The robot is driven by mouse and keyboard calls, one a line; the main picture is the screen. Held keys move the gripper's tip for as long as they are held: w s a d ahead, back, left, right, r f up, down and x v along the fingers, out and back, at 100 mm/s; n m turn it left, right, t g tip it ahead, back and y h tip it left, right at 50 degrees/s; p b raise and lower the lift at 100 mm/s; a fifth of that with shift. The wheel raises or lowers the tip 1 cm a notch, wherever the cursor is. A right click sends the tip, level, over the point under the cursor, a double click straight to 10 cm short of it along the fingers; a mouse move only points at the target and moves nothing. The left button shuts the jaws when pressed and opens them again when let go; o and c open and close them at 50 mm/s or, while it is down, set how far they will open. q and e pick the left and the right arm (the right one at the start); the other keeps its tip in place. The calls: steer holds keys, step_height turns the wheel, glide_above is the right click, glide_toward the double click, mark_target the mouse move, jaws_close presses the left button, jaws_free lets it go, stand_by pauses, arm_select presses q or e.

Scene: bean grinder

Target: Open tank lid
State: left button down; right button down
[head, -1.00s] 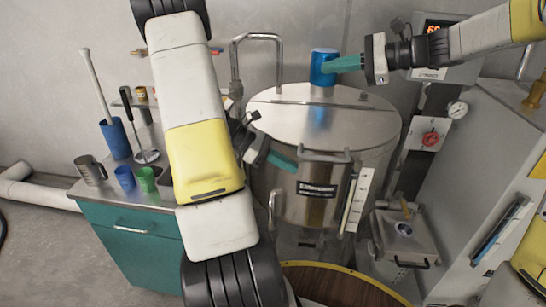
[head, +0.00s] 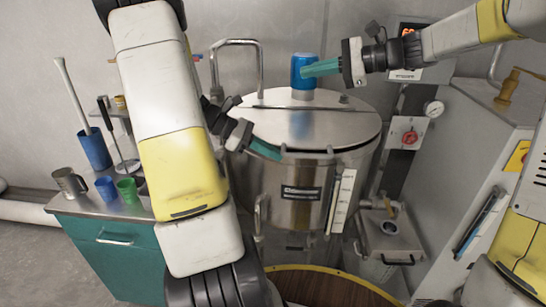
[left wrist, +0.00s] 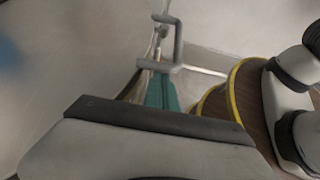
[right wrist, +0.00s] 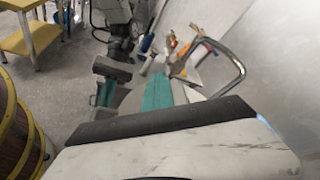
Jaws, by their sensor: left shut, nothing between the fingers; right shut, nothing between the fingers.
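The steel tank (head: 285,215) stands at the centre of the head view. Its round lid (head: 335,125) has a blue cylinder (head: 303,72) at the back. The lid's front edge looks slightly raised, with a dark line below its rim. My left gripper (head: 266,150) is shut, its teal fingertips at the front left of the lid's rim, by the handle; contact is unclear. In the left wrist view a grey handle bar (left wrist: 176,45) shows just beyond the teal fingers (left wrist: 162,90). My right gripper (head: 320,68) is shut and empty, its tips beside the blue cylinder.
A teal cabinet (head: 125,260) with cups and utensils stands to the left. A bent pipe (head: 236,42) rises behind the tank. A grey cabinet (head: 465,150) and a small steel hopper (head: 392,240) are to the right. A wooden round vat (head: 330,288) is in front.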

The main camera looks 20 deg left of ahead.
steer(key=c, duration=1.4)
jaws_free()
steer(key=shift+c, duration=0.2)
